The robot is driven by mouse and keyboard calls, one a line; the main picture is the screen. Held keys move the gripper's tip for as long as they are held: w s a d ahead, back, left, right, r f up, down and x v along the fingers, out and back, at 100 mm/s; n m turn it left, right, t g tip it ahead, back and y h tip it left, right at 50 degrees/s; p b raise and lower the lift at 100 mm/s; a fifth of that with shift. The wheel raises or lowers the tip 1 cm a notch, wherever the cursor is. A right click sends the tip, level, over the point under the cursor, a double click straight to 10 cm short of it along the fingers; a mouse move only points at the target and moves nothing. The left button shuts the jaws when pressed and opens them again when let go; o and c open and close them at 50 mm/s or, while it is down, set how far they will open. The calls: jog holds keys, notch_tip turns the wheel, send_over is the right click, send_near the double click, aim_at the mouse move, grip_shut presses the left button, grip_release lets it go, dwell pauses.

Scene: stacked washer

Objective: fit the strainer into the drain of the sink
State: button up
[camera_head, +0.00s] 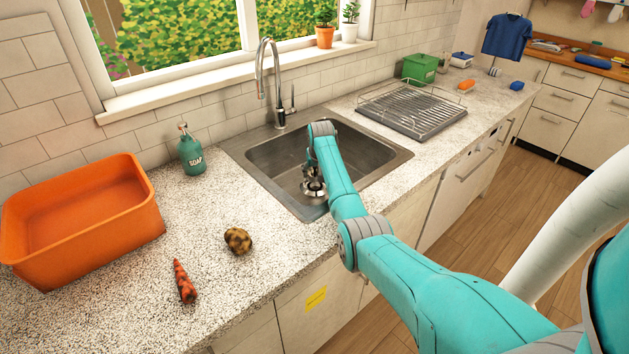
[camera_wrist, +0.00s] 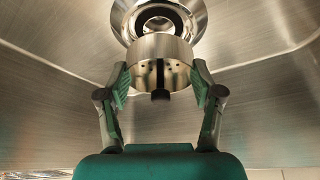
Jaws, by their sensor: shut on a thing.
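The sink (camera_head: 278,155) is a steel basin set in the speckled counter. My gripper (camera_head: 312,180) is down inside the basin, partly hidden by my arm. In the wrist view my gripper (camera_wrist: 160,88) is shut on the strainer (camera_wrist: 162,50), a shiny steel cup with small holes and a dark knob. The strainer also shows in the head view (camera_head: 314,188). The drain (camera_wrist: 158,20) is a round steel opening with a dark ring, seen just beyond the strainer at the top of the wrist view. The strainer covers its near part. I cannot tell whether they touch.
The faucet (camera_head: 279,90) stands behind the sink. A dish rack (camera_head: 412,108) is to the right. A soap bottle (camera_head: 190,152), a potato (camera_head: 238,240), a carrot (camera_head: 184,281) and an orange tub (camera_head: 82,218) are to the left. The basin walls surround my gripper.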

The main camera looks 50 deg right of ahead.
aim_at(315, 180)
jog(key=shift+f, duration=2.05)
jog(key=shift+f, duration=0.1)
jog(key=o, duration=1.1)
jog(key=shift+o, duration=0.2)
jog(key=v, duration=1.2)
